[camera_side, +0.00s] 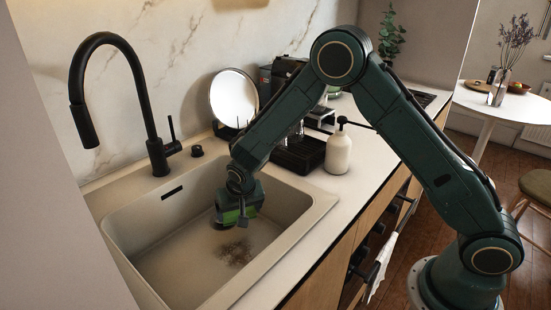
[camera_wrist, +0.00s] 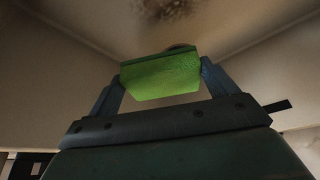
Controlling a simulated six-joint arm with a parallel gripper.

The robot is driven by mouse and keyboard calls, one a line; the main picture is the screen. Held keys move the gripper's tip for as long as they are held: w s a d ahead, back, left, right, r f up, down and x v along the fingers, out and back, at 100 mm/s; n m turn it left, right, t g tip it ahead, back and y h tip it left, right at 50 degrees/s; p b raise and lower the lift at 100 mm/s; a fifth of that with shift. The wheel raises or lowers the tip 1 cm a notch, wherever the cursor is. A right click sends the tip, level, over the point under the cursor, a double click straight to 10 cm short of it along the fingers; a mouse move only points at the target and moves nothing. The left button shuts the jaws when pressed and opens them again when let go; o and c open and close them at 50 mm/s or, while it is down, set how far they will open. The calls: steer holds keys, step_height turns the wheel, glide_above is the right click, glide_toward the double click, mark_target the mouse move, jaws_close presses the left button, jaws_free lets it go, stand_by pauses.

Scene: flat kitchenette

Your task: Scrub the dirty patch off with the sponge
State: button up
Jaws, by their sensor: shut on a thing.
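A green sponge (camera_wrist: 160,76) is gripped between the two fingers of my gripper (camera_wrist: 160,80) in the wrist view. The brown dirty patch (camera_side: 236,252) is on the sink floor, just in front of the sponge in the side view. In the wrist view the patch (camera_wrist: 168,9) is at the top edge, beyond the sponge and partly cut off. I cannot tell whether the sponge touches the sink floor.
The beige sink (camera_side: 165,262) has walls around my gripper. A black faucet (camera_side: 140,95) stands behind it. A dish rack (camera_side: 300,152) and a white soap bottle (camera_side: 338,152) stand on the counter right of the sink. A round white plate (camera_side: 233,97) leans at the back.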

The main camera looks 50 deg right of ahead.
stand_by(0.3)
steer(key=s+a+m+g+h, duration=0.2)
steer(key=s+a+m, duration=0.3)
steer(key=a+m, duration=0.4)
steer(key=shift+s+a, duration=0.4)
steer(key=shift+a, duration=0.05)
steer(key=shift+f, duration=0.1)
